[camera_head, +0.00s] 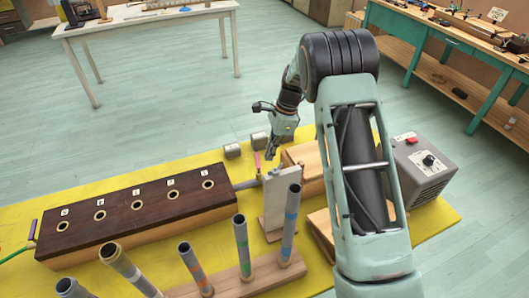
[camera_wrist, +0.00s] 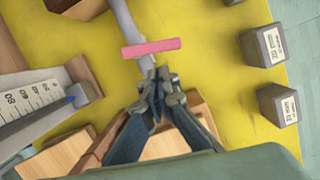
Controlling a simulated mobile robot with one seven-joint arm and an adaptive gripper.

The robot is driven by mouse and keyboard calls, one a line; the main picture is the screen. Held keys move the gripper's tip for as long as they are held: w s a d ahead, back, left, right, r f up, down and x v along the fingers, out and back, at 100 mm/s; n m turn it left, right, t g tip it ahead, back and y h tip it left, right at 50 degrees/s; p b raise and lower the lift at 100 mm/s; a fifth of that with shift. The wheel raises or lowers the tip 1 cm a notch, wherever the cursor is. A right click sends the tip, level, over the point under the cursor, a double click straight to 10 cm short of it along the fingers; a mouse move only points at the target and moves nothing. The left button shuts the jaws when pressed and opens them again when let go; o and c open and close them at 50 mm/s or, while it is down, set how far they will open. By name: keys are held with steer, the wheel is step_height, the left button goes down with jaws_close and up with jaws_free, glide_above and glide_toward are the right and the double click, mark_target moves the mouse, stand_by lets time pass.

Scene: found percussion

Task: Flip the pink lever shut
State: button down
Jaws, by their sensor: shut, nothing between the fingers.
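The pink lever (camera_wrist: 151,47) lies crosswise over a grey pipe (camera_wrist: 127,18) in the wrist view, just beyond my fingertips. In the head view the pink lever (camera_head: 257,161) is a small upright sliver at the right end of the dark wooden box (camera_head: 140,212). My gripper (camera_wrist: 158,80) is shut and empty, with its tips close to the pipe. A small gap shows between the tips and the lever in the wrist view. In the head view my gripper (camera_head: 272,154) points down just right of the lever.
Two grey weights (camera_wrist: 264,45) stand on the yellow table. A white upright scale board (camera_head: 281,200) and wooden blocks (camera_head: 303,160) stand close to my gripper. Several tubes (camera_head: 242,245) rise in front. A grey control box (camera_head: 417,168) is at right. A purple lever (camera_head: 32,230) is at far left.

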steer(key=d+v, duration=0.1)
steer(key=v, duration=0.9)
steer(key=shift+w+d+b, duration=0.25)
steer(key=shift+d+b, duration=0.1)
steer(key=shift+b, duration=0.05)
